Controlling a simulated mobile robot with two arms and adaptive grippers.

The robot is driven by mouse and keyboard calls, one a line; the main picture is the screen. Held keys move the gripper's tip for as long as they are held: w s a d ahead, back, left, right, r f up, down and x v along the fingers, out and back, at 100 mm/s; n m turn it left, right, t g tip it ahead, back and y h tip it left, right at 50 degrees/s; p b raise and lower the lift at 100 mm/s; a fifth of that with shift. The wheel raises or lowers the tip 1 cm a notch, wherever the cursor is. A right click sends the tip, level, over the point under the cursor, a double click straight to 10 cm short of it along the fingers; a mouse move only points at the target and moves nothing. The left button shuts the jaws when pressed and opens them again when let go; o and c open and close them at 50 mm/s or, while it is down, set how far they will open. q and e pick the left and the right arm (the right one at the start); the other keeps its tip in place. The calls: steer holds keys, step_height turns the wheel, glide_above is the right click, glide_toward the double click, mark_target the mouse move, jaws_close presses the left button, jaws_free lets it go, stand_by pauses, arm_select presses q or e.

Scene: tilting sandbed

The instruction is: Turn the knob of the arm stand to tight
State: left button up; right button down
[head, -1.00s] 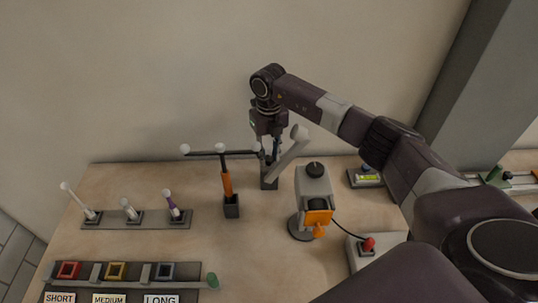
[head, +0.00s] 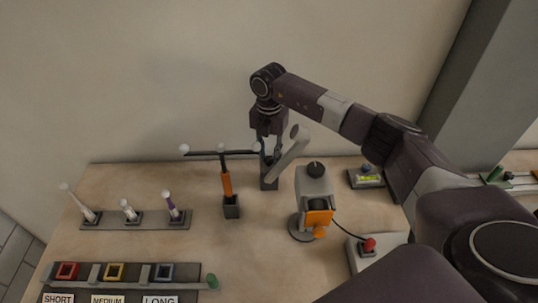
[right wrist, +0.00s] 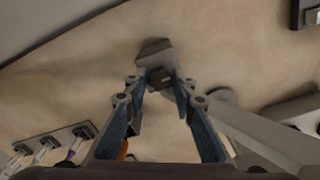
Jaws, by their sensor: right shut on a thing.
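The arm stand has a dark grey upright base (head: 269,183) at the back of the table. A light grey bar (head: 291,151) leans up to the right from it and ends in a rounded tip. My right gripper (head: 268,157) points down over the stand from above, with its fingers behind the bar's left side. In the right wrist view its fingertips (right wrist: 164,84) close around a small dark piece, the knob (right wrist: 160,76). The fingers mostly hide the knob in the head view, and I cannot read its setting. My left gripper is not in view.
An orange post (head: 226,184) with a black crossbar and white balls stands close left of the gripper. A grey lamp-like device (head: 314,187) with a black knob stands to the right. A rack of white-tipped sticks (head: 135,218) lies left. Bare table lies front centre.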

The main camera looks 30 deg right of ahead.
steer(key=shift+r+m, duration=0.1)
steer(key=shift+m, duration=0.8)
steer(key=shift+w, duration=0.1)
steer(key=c, duration=1.6)
jaws_free()
